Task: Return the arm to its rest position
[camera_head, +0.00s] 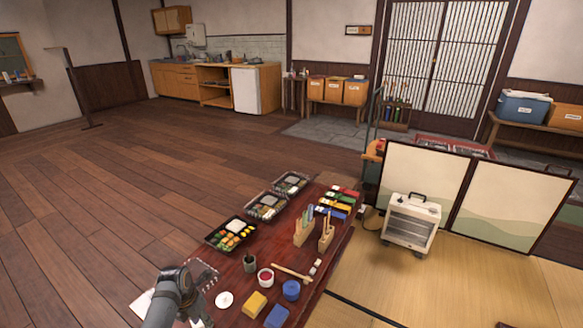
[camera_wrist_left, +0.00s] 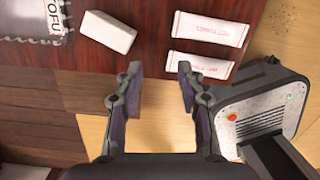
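My left arm (camera_head: 172,295) comes in at the bottom left of the head view, over the near end of the low red-brown table (camera_head: 275,252). Its fingers cannot be made out there. In the left wrist view my left gripper (camera_wrist_left: 157,78) is open, with nothing between its fingers. The fingers point toward the table edge; a white block (camera_wrist_left: 108,32) lies beyond the left finger and two white packets with red print (camera_wrist_left: 212,28) lie beyond the right one. My right arm and gripper are not in view.
A clear tofu pack (camera_wrist_left: 30,25) lies at the wrist view's upper left. On the table are bento boxes (camera_head: 212,241), wooden tool stands (camera_head: 303,236), paint pots (camera_head: 291,290) and a yellow sponge (camera_head: 255,303). A heater (camera_head: 410,224) stands right. Wooden floor (camera_head: 110,190) at left is clear.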

